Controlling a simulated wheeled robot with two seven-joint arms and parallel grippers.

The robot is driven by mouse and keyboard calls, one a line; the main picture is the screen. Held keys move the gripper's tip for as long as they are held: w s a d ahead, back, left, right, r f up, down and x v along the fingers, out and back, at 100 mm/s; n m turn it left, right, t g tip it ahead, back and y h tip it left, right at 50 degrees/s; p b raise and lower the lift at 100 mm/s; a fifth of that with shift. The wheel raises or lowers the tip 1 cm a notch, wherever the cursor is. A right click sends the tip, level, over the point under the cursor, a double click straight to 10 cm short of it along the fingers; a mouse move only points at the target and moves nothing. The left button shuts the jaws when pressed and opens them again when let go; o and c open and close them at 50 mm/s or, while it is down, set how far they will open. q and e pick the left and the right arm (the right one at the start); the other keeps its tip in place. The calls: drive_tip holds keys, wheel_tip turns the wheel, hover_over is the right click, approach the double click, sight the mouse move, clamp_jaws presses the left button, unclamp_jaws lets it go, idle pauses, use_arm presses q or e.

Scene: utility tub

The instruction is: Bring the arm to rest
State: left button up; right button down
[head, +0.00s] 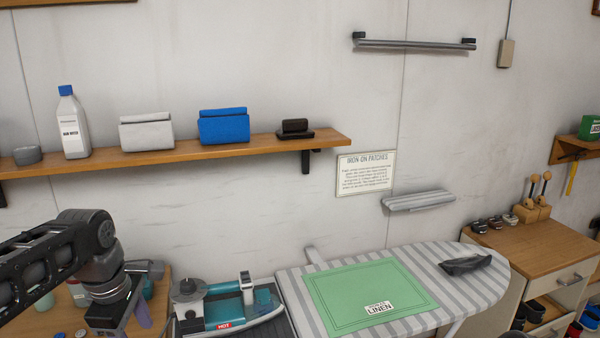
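My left arm comes in from the left and bends down at the wrist over the left wooden table (162,284). The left gripper (114,314) is at its lower end, near the bottom edge of the picture. Its fingertips do not show clearly, so I cannot tell whether it is open or shut or holds anything. My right gripper is not in view.
Right of the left arm stand a teal iron (237,308) marked HOT and a striped ironing board (465,290) with a green cloth (365,290). A wall shelf (230,152) holds a bottle (72,125) and boxes. A wooden cabinet (545,248) stands at right.

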use_arm(q)
drive_tip(key=w+d+f+m+t+h, duration=0.1)
drive_tip(key=w+d+f+m+t, duration=0.2)
drive_tip(key=w+d+f+m, duration=0.35)
drive_tip(key=d+f+m+h, duration=0.1)
drive_tip(key=d+f+m, duration=0.25)
drive_tip(key=f, duration=0.55)
drive_tip(key=d+f+m+h, duration=0.1)
drive_tip(key=d+f+m, duration=0.2)
drive_tip(key=d+f, duration=0.35)
drive_tip(key=s+d+f+m+g, duration=0.1)
drive_tip(key=s+d+f+g, duration=0.1)
drive_tip(key=s+f, duration=0.9)
drive_tip(key=s+d+f+m+g+b, duration=0.1)
drive_tip(key=s+d+f, duration=0.4)
drive_tip(key=s+f, duration=0.6)
drive_tip(key=s+m+g, duration=0.1)
drive_tip(key=s, duration=0.3)
drive_tip(key=shift+d+f+m+g+h, duration=0.25)
drive_tip(key=shift+f+m+g+h, duration=0.05)
drive_tip(key=shift+h, duration=0.1)
drive_tip(key=shift+c, duration=0.2)
